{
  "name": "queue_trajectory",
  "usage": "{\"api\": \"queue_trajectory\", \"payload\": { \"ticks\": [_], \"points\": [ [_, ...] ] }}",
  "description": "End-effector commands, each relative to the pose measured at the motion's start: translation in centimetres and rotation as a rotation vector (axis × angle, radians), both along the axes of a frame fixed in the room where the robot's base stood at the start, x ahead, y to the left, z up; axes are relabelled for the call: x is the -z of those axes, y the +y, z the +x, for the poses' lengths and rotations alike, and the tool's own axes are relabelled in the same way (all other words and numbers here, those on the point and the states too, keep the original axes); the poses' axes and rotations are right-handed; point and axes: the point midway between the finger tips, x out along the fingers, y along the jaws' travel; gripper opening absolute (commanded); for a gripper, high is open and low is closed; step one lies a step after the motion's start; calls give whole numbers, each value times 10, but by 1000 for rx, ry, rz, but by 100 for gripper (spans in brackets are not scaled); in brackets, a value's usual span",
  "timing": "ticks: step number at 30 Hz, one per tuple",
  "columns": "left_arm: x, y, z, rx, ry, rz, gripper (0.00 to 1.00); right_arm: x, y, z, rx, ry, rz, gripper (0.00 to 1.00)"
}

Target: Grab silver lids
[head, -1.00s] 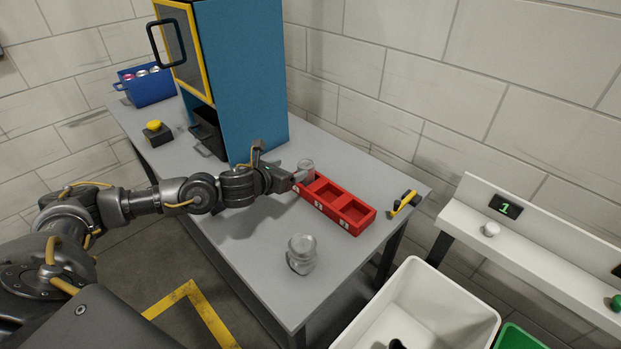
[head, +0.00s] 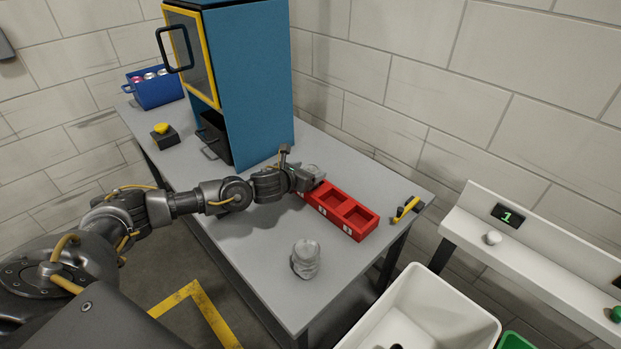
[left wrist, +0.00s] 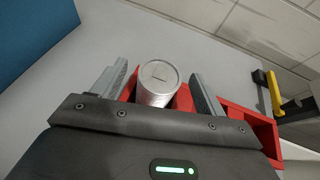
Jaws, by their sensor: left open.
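A silver can with a round silver top (left wrist: 158,84) stands at the end compartment of the red holder (left wrist: 244,120). In the left wrist view it is between the two fingers of my open left gripper (left wrist: 158,80), with a visible gap to each finger. In the head view my left gripper (head: 316,178) is at the far end of the red holder (head: 357,228) and mostly hides this can. A short silver stack (head: 306,259), perhaps lids, stands apart on the grey table near its front edge. My right gripper is not in view.
A blue cabinet (head: 248,85) stands behind the arm. A blue box of cans (head: 155,91), a yellow button (head: 162,129) and a yellow-black tool (head: 406,209) are also on the table (head: 240,250). A white bin (head: 430,310) and a white shelf (head: 530,255) are at the right.

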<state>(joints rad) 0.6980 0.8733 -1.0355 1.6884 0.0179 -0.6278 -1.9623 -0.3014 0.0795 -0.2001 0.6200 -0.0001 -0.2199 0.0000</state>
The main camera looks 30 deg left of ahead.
Motion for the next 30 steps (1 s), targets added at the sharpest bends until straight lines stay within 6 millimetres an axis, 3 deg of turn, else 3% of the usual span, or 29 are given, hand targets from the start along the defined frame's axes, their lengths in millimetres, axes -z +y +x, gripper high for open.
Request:
{"api": "queue_trajectory", "payload": {
  "ticks": [3,7,17,28,30],
  "points": [
    [3,-3,15,-1,1,-2,73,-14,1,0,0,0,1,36],
    [10,-3,27,-1,0,-1,73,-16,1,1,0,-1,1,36],
    [13,-4,32,0,-1,0,73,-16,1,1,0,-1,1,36],
    [13,-3,32,-1,0,0,24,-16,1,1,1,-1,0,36],
    [13,-3,32,-1,-1,-1,23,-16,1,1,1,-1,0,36]
  ]
}}
